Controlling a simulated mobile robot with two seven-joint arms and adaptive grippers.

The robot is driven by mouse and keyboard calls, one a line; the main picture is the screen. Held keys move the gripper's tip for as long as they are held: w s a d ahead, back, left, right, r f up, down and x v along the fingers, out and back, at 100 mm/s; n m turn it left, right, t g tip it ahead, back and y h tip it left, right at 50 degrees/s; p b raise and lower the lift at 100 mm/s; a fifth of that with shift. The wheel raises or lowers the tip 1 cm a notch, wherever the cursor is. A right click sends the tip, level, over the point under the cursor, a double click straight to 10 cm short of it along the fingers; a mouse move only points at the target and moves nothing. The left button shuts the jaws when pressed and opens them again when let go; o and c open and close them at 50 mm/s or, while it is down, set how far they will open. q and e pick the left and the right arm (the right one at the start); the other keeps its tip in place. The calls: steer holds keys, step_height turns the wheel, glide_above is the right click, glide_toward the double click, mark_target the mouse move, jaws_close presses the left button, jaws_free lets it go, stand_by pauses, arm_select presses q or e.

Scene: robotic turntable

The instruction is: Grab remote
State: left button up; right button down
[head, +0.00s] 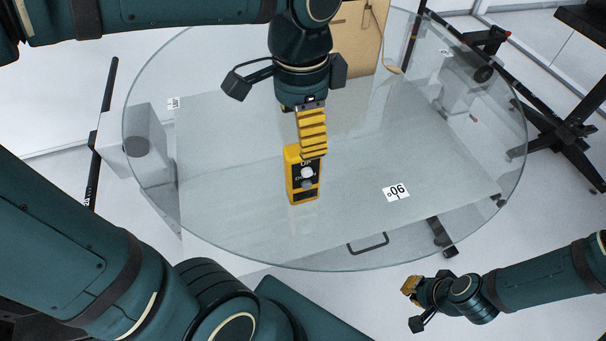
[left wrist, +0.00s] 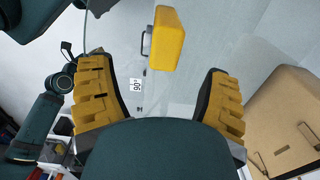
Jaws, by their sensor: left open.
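The yellow remote (head: 290,185) has a black panel with a white and a grey button and stands on the round glass turntable (head: 240,220), left of its "90°" label. In the left wrist view the remote (left wrist: 168,40) is ahead of my fingers, near the top middle. My left gripper (head: 313,150) comes down from above, and its ridged yellow fingers overlap the remote's upper end in the head view. In the left wrist view my left gripper (left wrist: 160,95) is open, with nothing between its fingers. My right gripper (head: 411,300) is off the turntable's near right edge; its opening is unclear.
A cardboard box (head: 352,40) stands at the back of the turntable and also shows at the right of the left wrist view (left wrist: 285,120). A white label marked "90°" (head: 396,192) lies right of the remote. Dark stands (head: 560,130) are beyond the right edge. The glass around the remote is clear.

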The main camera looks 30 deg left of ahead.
mark_target(293, 163)
arm_select(q)
steer(key=shift+w+a+f+b, duration=0.15)
steer(key=shift+f+b, duration=0.15)
steer(key=shift+f, duration=0.9)
steer(key=shift+w+f+b, duration=0.15)
steer(key=shift+f+b, duration=0.2)
steer(key=shift+f, duration=0.8)
steer(key=shift+w+a+f+b, duration=0.15)
steer(key=shift+f+b, duration=0.15)
steer(key=shift+f, duration=0.9)
steer(key=shift+d, duration=0.1)
jaws_close()
